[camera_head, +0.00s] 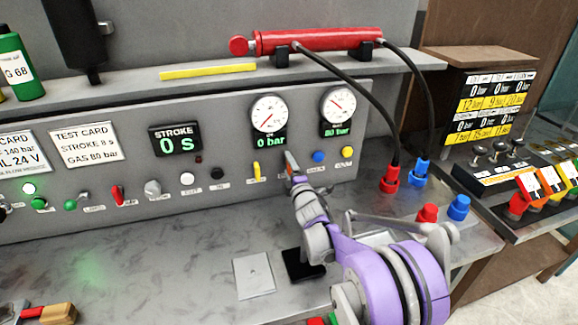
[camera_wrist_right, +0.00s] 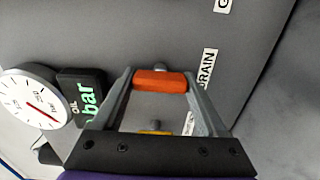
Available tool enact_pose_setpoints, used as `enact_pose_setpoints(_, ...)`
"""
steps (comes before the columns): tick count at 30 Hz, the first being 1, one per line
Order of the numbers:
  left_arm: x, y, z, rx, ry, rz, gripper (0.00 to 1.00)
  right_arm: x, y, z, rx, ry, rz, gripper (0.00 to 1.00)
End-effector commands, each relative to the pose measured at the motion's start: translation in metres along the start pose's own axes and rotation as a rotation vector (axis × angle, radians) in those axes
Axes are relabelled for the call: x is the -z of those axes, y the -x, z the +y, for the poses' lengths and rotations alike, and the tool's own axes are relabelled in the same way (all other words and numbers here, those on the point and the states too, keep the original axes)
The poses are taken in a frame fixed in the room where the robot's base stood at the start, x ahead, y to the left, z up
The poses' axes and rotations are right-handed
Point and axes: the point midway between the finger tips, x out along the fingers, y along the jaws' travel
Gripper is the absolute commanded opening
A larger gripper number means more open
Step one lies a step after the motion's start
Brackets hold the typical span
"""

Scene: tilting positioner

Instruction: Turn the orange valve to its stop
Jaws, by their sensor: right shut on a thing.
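The orange valve (camera_wrist_right: 160,80) is on the sloped grey panel, and its handle lies between the two fingers of my right gripper (camera_wrist_right: 163,88) in the wrist view. The right gripper is shut on the handle. In the head view the right gripper (camera_head: 294,170) reaches up to the panel under the gauges and mostly hides the valve. A DRAIN label (camera_wrist_right: 208,75) is beside the valve in the wrist view. The oil gauge (camera_head: 269,114) display reads 0 bar, and the other gauge (camera_head: 338,104) display reads 80 bar. My left gripper is not in view.
A yellow lever (camera_head: 257,172) is left of the gripper; blue (camera_head: 319,156) and yellow (camera_head: 347,152) knobs are right of it. A red cylinder (camera_head: 320,40) lies on the shelf, its black hoses running down to red (camera_head: 390,180) and blue (camera_head: 420,172) couplings. The bench's middle left is clear.

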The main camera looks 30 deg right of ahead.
Motion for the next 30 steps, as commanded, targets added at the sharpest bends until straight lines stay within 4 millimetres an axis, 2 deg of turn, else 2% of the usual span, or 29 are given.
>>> enact_pose_setpoints(17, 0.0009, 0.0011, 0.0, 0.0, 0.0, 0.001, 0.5, 0.0, 0.0001, -0.0005, 0.0, 0.035, 0.0, 0.19)
enact_pose_setpoints(18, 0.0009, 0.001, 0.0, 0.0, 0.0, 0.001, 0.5, 0.0001, 0.0001, -0.0005, 0.0, 0.035, 0.0, 0.8)
enact_pose_setpoints(21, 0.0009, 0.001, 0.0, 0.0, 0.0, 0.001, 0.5, 0.0001, 0.0001, -0.0004, 0.0, 0.034, 0.0, 0.98)
enact_pose_setpoints(22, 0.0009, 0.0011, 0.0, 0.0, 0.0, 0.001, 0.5, 0.0001, 0.0001, -0.0004, 0.0, 0.034, 0.0, 1.0)
enact_pose_setpoints(30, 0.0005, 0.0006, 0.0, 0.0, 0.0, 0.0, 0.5, 0.0, 0.0027, -0.0003, 0.0, 0.033, 0.0, 1.0)
